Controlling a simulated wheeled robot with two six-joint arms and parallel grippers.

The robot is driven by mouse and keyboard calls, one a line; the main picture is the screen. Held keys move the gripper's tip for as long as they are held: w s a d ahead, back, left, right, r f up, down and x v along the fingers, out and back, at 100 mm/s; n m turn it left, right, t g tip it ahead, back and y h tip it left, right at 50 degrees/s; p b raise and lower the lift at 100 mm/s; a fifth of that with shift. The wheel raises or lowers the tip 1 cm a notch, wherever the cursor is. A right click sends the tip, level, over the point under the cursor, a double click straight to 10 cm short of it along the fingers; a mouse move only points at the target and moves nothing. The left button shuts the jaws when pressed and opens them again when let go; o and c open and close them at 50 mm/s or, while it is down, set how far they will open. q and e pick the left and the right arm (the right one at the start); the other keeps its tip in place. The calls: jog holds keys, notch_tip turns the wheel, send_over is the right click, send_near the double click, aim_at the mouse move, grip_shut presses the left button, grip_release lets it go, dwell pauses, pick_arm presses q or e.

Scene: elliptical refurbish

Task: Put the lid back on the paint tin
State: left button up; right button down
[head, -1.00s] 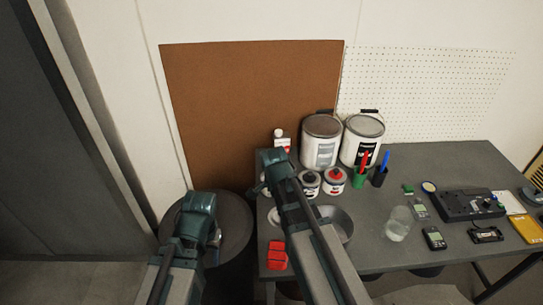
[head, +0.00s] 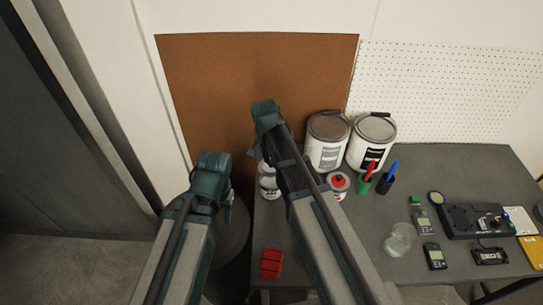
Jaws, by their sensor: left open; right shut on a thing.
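Two large white paint tins, the left one (head: 327,150) and the right one (head: 371,150), stand upright at the back of the table. Both have greyish-brown tops. A small white tin with a red top (head: 338,185) stands in front of them. Another small whitish container (head: 268,182) shows partly below my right gripper. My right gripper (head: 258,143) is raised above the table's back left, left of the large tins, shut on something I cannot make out. My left gripper (head: 228,203) is open and empty, low beside the table's left edge. I cannot pick out a loose lid.
A clear glass (head: 400,240) and several devices lie further right. A cork board (head: 215,90) stands behind.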

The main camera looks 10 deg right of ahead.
aim_at(270, 167)
jog(key=shift+f+b, duration=3.1)
jog(key=shift+f, duration=0.05)
jog(key=shift+f, duration=0.15)
jog(key=shift+c, duration=0.6)
grip_release()
jog(key=shift+r+p, duration=3.45)
jog(key=shift+r, duration=0.1)
